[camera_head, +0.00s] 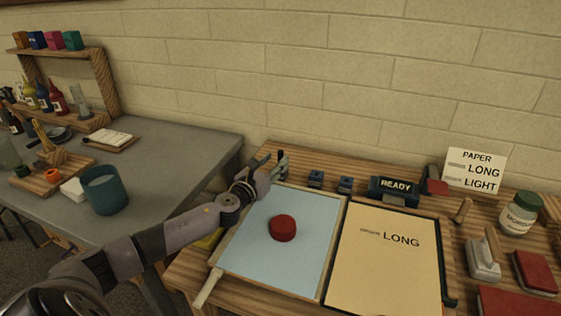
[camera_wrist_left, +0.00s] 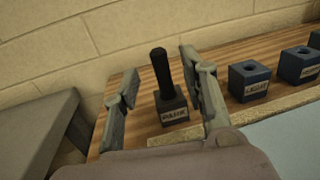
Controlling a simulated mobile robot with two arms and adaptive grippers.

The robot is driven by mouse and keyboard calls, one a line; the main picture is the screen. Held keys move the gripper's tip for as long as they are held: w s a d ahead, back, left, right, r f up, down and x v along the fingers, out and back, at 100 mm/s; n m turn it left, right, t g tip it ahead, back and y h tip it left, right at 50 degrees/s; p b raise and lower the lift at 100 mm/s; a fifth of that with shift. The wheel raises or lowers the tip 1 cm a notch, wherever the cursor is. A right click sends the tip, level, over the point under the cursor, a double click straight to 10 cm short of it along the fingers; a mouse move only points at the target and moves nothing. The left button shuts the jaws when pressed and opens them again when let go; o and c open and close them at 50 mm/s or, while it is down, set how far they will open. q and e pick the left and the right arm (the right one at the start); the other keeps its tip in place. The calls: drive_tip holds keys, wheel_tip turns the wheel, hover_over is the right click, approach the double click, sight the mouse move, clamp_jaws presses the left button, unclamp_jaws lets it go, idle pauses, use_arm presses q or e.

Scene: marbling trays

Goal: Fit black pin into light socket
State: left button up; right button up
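The black pin (camera_wrist_left: 162,70) stands upright in a dark block (camera_wrist_left: 173,107) whose label is hard to read, in the left wrist view. My left gripper (camera_wrist_left: 160,92) is open, with one finger on each side of the pin in the picture and gaps to both. The light socket (camera_wrist_left: 249,84), a dark block with a hole in its top and a light label, stands to the right and looks empty. It also shows in the head view (camera_head: 315,178), right of my left gripper (camera_head: 272,160). There the pin is hidden or too small to tell. My right gripper is out of view.
Another holed block (camera_head: 345,184) and a READY box (camera_head: 394,190) stand further right along the table's back. A blue tray (camera_head: 334,240) with a red puck (camera_head: 283,228) lies in front, beside a LONG sheet (camera_head: 385,275). A brick wall (camera_head: 330,100) closes the back.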

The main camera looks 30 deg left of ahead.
sight(279, 157)
use_arm(q)
drive_tip(key=w, duration=0.4)
drive_tip(key=shift+w+a, duration=0.1)
drive_tip(key=shift+a, duration=0.05)
drive_tip(key=shift+c, duration=0.4)
clamp_jaws()
